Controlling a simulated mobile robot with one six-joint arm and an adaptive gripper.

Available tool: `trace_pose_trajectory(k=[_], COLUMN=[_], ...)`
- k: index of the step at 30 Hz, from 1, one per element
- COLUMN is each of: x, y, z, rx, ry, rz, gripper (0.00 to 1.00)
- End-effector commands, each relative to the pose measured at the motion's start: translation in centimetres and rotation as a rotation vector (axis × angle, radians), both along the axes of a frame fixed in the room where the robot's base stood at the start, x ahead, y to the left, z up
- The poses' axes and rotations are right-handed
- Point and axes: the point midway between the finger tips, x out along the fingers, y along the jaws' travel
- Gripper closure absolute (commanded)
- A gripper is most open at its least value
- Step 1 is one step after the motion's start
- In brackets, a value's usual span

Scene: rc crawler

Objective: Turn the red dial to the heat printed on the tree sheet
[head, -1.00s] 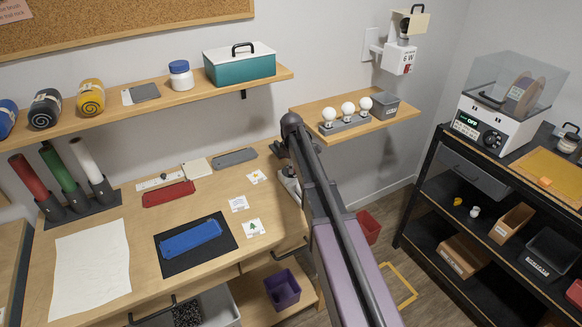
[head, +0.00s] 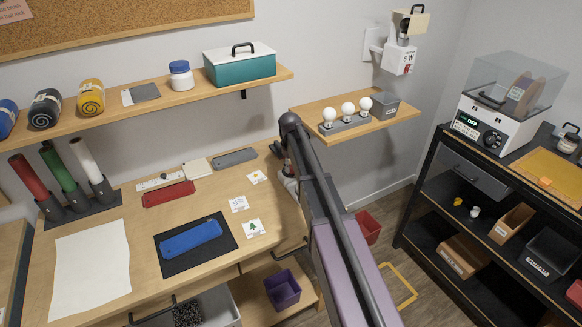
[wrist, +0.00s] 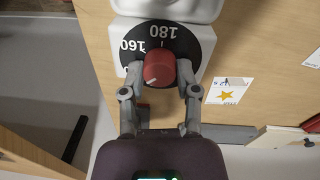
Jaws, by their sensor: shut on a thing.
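The red dial (wrist: 159,68) sits on a black round scale plate (wrist: 190,42) on a white body in the wrist view. The numbers 160 and 180 show on the plate; other marks are covered. A pale line on the dial points to the lower left of that picture. My gripper (wrist: 160,72) is shut on the dial, one finger on each side. In the head view my arm hides the dial and most of my gripper. The tree sheet (head: 254,228) lies on the table near its right edge; its print is too small to read.
A star sheet (wrist: 228,91) lies beside the dial's body; it shows in the head view too (head: 257,177). Another white sheet (head: 238,204) lies between it and the tree sheet. A blue item on a black mat (head: 169,268) lies to the left.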

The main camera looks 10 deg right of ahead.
Motion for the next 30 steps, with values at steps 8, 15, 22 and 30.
trace_pose_trajectory(k=[8,15,22,30], x=[-0.32,-0.33,-0.31,-0.29], y=[0.02,0.01,-0.02,-0.07], z=[-0.07,-0.07,-0.07,-0.06], rx=[0.001,-0.001,-0.001,-0.001], ry=[0.007,0.007,0.008,0.007], rz=[-0.26,-0.489,-0.707,-0.958], gripper=[1.0,1.0,1.0,1.0])
